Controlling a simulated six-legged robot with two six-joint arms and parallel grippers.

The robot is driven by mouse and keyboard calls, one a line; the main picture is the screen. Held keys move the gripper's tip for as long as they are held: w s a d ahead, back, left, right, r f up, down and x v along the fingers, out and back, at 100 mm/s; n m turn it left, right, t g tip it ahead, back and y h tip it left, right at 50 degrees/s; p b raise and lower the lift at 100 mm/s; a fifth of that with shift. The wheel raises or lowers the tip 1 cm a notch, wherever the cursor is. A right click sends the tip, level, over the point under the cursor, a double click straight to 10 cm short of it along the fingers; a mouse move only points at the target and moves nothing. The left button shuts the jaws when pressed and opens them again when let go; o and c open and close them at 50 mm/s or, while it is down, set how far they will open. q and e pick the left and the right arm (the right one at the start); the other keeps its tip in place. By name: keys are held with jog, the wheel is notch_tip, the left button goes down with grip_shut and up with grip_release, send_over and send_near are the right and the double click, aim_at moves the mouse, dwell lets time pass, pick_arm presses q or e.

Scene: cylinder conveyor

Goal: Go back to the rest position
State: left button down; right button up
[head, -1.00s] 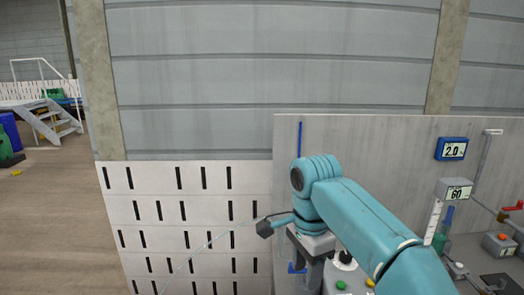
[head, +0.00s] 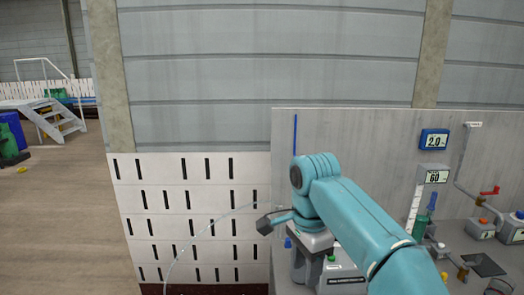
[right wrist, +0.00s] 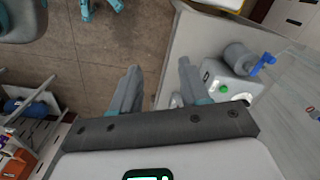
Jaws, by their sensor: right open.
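My right arm (head: 365,220) is teal and reaches in from the lower right in the head view, with its wrist in front of the bench. In the right wrist view my right gripper (right wrist: 157,82) has its two grey fingers spread apart with nothing between them. The brown floor and the edge of a pale surface lie beyond the fingers. My left gripper is not in the head view.
A grey bench with a back panel (head: 350,135) stands at the right. It carries a blue display (head: 434,140), a bottle (head: 420,228) and a button box (head: 340,275). A slotted white panel (head: 185,215) is left of it. Open floor (head: 60,220) and steps (head: 50,118) lie far left.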

notch_tip(320, 180, down, 14)
jog(key=w+n+y, duration=0.1)
jog(key=w+n, duration=0.1)
jog(key=n, duration=0.1)
jog(key=s+f+n+y+b, duration=0.1)
jog(key=s+f+n, duration=0.15)
jog(key=f, duration=0.75)
jog(key=s+f+n+y+b, duration=0.15)
jog(key=s+f, duration=0.25)
jog(key=f, duration=0.6)
jog(key=s+d+f+n, duration=0.1)
jog(key=s+f, duration=0.4)
jog(key=s, duration=0.5)
jog(key=s+d+f+n, duration=0.2)
jog(key=s+f, duration=0.4)
jog(key=s, duration=0.5)
jog(key=shift+s+d+n, duration=0.2)
jog(key=shift+s+n, duration=0.1)
jog(key=shift+n, duration=0.3)
